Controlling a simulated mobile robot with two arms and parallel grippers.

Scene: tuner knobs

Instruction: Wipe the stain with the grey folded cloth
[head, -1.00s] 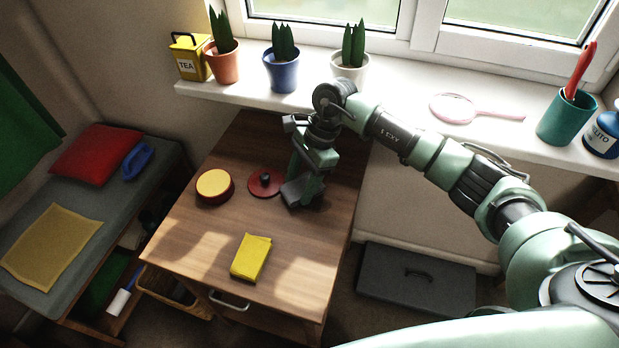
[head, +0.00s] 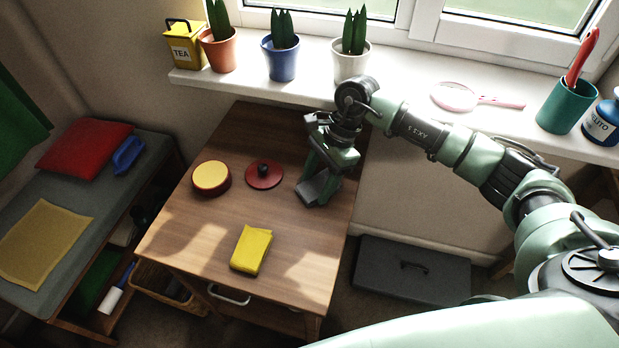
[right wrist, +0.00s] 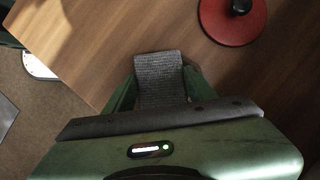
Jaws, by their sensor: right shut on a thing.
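The grey folded cloth (head: 312,190) is at the right side of the wooden table, below my right gripper (head: 322,178). In the right wrist view the cloth (right wrist: 160,72) shows as a ribbed grey strip between the two green fingers of my right gripper (right wrist: 160,88), which is shut on it. The cloth is low over the table top and looks to be at or close to its surface; I cannot tell whether it touches. I see no clear stain; the arm and cloth hide part of the table. My left gripper is not in view.
A red lid with a black knob (head: 264,175) lies just left of the cloth. A round red and yellow tin (head: 211,176) and a yellow folded cloth (head: 252,248) are on the table (head: 190,235). The windowsill with potted plants (head: 282,55) borders the back.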

